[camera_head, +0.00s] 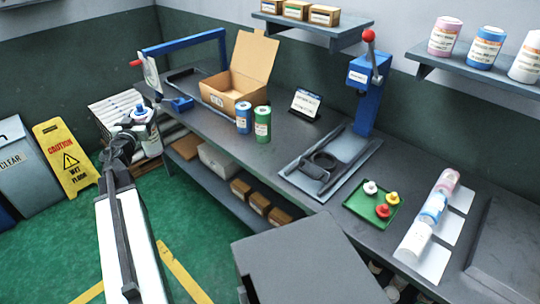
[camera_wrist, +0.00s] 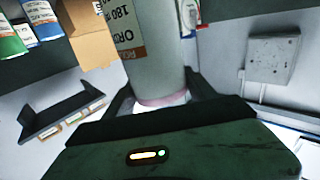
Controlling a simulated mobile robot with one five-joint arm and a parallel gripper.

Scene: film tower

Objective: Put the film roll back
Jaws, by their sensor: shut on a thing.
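My gripper (camera_wrist: 165,100) is shut on a pale film roll (camera_wrist: 155,50) with a printed label and a pinkish band close to the jaws. In the head view my gripper (camera_head: 126,142) is at the left, off the bench's left end, with the film roll (camera_head: 150,134) at its tip, partly hidden. A blue roll (camera_head: 243,118) and a green roll (camera_head: 263,125) stand on the bench. Pink, blue and white rolls (camera_head: 447,182) lie on white sheets at the bench's right. Three more rolls (camera_head: 484,48) stand on the upper right wall shelf (camera_head: 470,75).
The dark bench (camera_head: 300,130) carries an open carton (camera_head: 238,83), a blue lever press (camera_head: 367,90), a flat fixture (camera_head: 332,165) and a green tray (camera_head: 374,208) with knobs. A yellow caution sign (camera_head: 66,158) and a grey bin (camera_head: 22,165) stand left.

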